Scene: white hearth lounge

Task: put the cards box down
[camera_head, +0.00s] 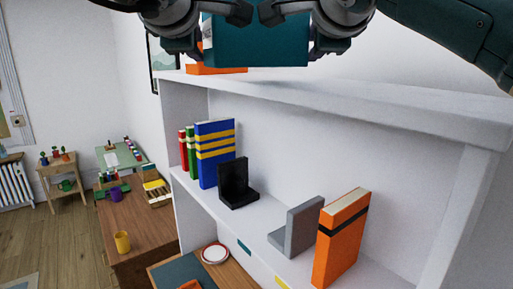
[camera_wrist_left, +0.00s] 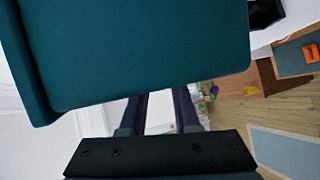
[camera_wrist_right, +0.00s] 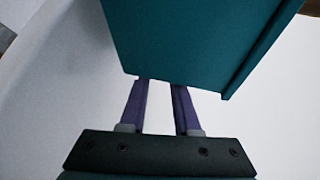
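The teal box (camera_head: 258,45), which I take to be the cards box, is at the top of the head view, above the shelf unit's upper edge. The box fills much of the left wrist view (camera_wrist_left: 140,50) and right wrist view (camera_wrist_right: 200,40). In both, two purple fingers stand apart and run behind the box, which hides their tips. I cannot tell how firmly they hold it.
An orange item (camera_head: 215,70) lies on the shelf unit's top board (camera_head: 350,100), just below the box. The shelf below holds blue (camera_head: 208,170), green and red books, a black bookend (camera_head: 236,185), a grey bookend (camera_head: 297,228) and an orange book (camera_head: 340,240), with bare room between the bookends.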

